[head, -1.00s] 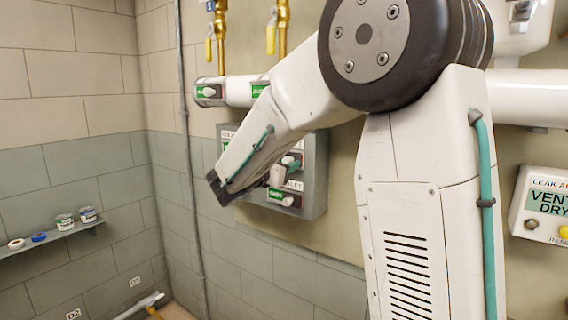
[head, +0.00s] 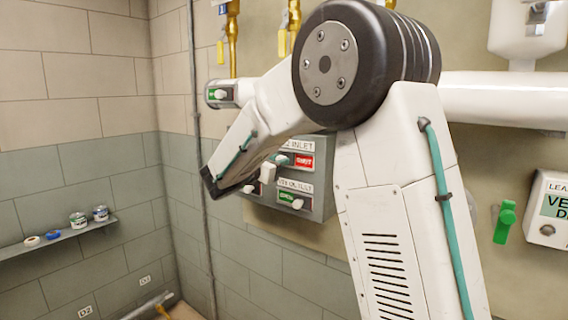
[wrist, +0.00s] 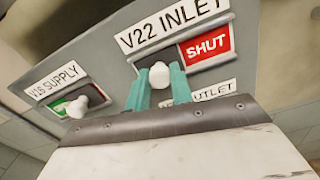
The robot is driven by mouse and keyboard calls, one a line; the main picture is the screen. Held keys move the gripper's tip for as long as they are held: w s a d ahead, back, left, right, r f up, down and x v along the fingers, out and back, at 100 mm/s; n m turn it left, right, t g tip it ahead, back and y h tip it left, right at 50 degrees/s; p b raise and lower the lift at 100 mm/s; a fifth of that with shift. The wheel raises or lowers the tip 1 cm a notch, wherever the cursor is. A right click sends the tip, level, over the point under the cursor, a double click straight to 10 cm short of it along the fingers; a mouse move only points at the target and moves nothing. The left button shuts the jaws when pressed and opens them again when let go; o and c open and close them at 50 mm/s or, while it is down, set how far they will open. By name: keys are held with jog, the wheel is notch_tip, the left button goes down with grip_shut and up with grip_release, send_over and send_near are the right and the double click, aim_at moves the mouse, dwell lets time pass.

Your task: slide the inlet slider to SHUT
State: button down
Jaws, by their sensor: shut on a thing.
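The V22 INLET slider on the grey wall panel (head: 322,204) has a white knob (wrist: 159,75) at the left end of its slot. The red SHUT plate (wrist: 208,44) is uncovered to the right of the knob, and it also shows in the head view (head: 304,161). My gripper (wrist: 159,82) has its teal fingers on both sides of the knob and is shut on it. In the head view, my wrist hides the left part of the panel and most of the fingers.
The V16 SUPPLY slider (wrist: 78,106) sits to the left, its knob beside a green plate. The OUTLET slider (head: 297,203) lies below, close to my gripper. A white pipe (head: 500,99) runs above, and a green handle (head: 505,221) stands to the right.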

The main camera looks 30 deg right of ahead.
jog(key=shift+w+r, duration=0.1)
jog(key=c, duration=1.2)
grip_release()
jog(key=shift+w+a, duration=0.1)
jog(key=shift+a, duration=0.1)
jog(key=v, duration=0.7)
jog(key=shift+s+a, duration=0.2)
jog(key=shift+a, duration=0.05)
